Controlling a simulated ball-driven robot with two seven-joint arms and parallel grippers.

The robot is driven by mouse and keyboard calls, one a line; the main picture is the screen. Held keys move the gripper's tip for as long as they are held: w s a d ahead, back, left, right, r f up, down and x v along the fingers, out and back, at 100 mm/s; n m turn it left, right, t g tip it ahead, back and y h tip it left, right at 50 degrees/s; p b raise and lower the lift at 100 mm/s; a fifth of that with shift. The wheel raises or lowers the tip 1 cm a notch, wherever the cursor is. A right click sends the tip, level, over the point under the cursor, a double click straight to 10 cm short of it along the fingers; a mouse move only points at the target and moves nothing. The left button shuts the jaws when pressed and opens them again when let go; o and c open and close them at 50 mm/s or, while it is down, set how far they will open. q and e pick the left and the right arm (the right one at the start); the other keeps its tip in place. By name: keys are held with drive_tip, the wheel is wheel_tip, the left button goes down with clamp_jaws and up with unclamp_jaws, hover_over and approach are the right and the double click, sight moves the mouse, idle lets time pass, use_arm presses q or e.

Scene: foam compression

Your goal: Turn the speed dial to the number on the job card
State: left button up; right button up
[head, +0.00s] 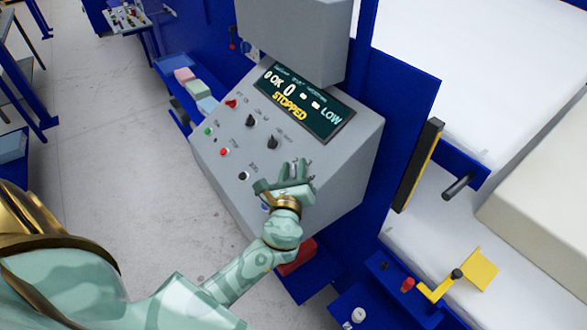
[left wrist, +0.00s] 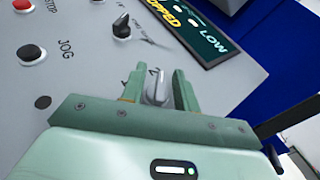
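A grey control panel (head: 221,165) with a dark display (head: 303,101) stands in the middle of the head view. The display reads "OK", "0", "LOW" and "STOPPED". My left gripper (head: 291,170) is at the panel's lower right part. In the left wrist view, its two green fingers stand apart on either side of a grey dial knob (left wrist: 157,88). Small gaps seem to show beside the knob. Numbers 1 and 2 are printed near it; its pointer setting and lower part are hidden. I cannot make out a job card. My right gripper is not in view.
Black selector knobs (head: 274,143) sit above my left gripper. A red button (head: 225,153) and a black button (head: 244,176) lie to its left. Coloured foam blocks (head: 196,89) rest beside the panel. A yellow bracket (head: 480,269) is at the lower right.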

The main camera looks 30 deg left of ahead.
use_arm(q)
clamp_jaws()
drive_tip(key=shift+d+r+n+g+y+p, duration=0.1)
drive_tip(key=shift+n+g+y+p, duration=0.3)
drive_tip(key=shift+n, duration=0.1)
drive_tip(key=shift+s+n+g+y, duration=0.1)
drive_tip(key=shift+n+g+y, duration=0.4)
drive_tip(key=shift+n, duration=0.1)
drive_tip(key=shift+f, duration=0.25)
unclamp_jaws()
drive_tip(key=v, duration=1.6)
drive_tip(key=shift+p, duration=0.4)
